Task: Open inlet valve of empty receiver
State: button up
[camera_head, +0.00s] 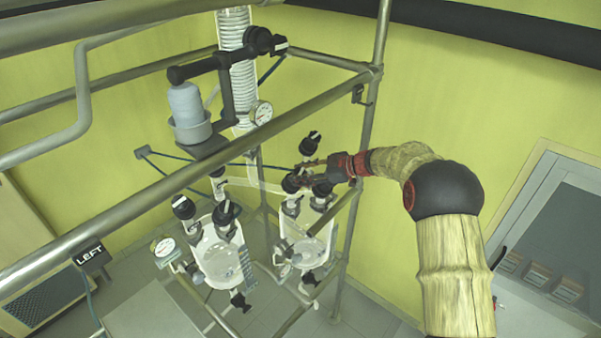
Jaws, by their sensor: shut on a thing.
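Two clear glass receivers stand side by side in the metal frame. The left receiver (222,258) has black valve knobs on top, one dark knob (222,213) among them, and a drain valve (239,301) below. The right receiver (308,243) also has black knobs on top. My gripper (303,176) reaches in from the right and is shut on a black valve knob (291,184) above the right receiver. The fingers partly hide the knob, so its angle is unclear. Another black knob (323,189) sits close beside it. I cannot tell from here which receiver is empty.
A metal pipe frame (215,158) crosses in front of the glassware, with an upright post (358,200) near my gripper.

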jog(key=n+g, duration=0.2)
jog(key=n, duration=0.2)
jog(key=shift+w+g, duration=0.1)
jog(key=shift+g, duration=0.3)
jog(key=n+g+h, duration=0.1)
jog(key=n+g, duration=0.1)
jog(key=n, duration=0.2)
jog(key=n+g+h, duration=0.1)
jog(key=n, duration=0.2)
jog(key=n+g+h, duration=0.1)
jog(key=n+h, duration=0.1)
jog(key=n, duration=0.1)
jog(key=shift+g, duration=0.3)
jog(key=shift+n+h, duration=0.4)
jog(key=o, duration=1)
jog(key=shift+o, duration=0.9)
jog(key=shift+r, duration=0.1)
